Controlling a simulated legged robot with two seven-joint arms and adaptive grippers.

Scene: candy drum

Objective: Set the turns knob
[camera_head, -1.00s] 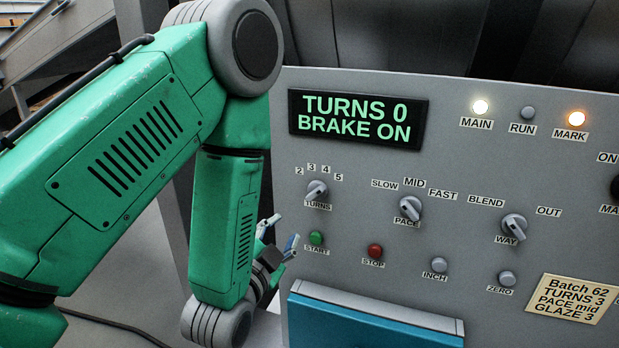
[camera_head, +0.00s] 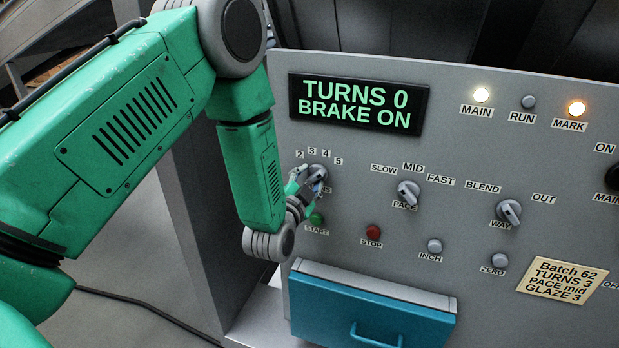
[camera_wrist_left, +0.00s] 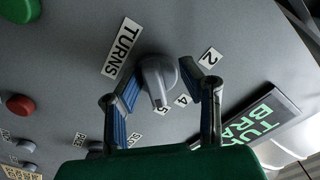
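The grey TURNS knob (camera_head: 318,171) is on the panel below the display, with the labels 2, 3, 4 and 5 above it. My left gripper (camera_head: 308,182) is at this knob and partly covers it and its name label. In the left wrist view the knob (camera_wrist_left: 157,80) sits between the two open fingers, with a gap on the left side; the right finger is very close, and contact cannot be told. One end of the knob's ridge lies near the 5 label there. The 3 label is hidden in that view. My right gripper is not in view.
The display (camera_head: 358,104) reads TURNS 0, BRAKE ON. The green START button (camera_head: 316,219) is just below the gripper, and the red STOP button (camera_head: 373,232) is to its right. The PACE knob (camera_head: 408,193) is farther right. A card (camera_head: 562,280) reads TURNS 3. A blue drawer (camera_head: 370,312) is below.

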